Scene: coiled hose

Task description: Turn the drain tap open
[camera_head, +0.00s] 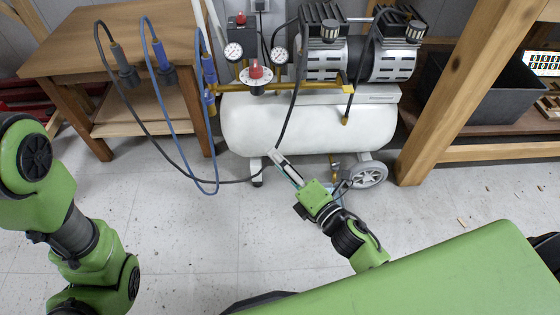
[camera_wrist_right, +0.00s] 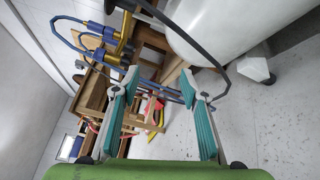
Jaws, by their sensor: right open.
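The white compressor tank (camera_head: 308,122) stands on the floor in the head view. A small brass fitting (camera_head: 334,166) shows under its right half and looks like the drain tap; its handle position is too small to tell. My right gripper (camera_head: 274,157) is low in front of the tank's underside, left of that fitting and apart from it. In the right wrist view my right gripper (camera_wrist_right: 167,88) is open, with nothing between its teal fingers. The tank (camera_wrist_right: 217,32) fills the upper right there, and I cannot make out the drain tap. My left arm shows at the left, its gripper out of view.
A wooden table (camera_head: 120,42) with hanging hoses stands left. A dark hose (camera_head: 160,142) and a blue hose (camera_head: 183,160) loop to the floor. The front floor is mostly clear.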

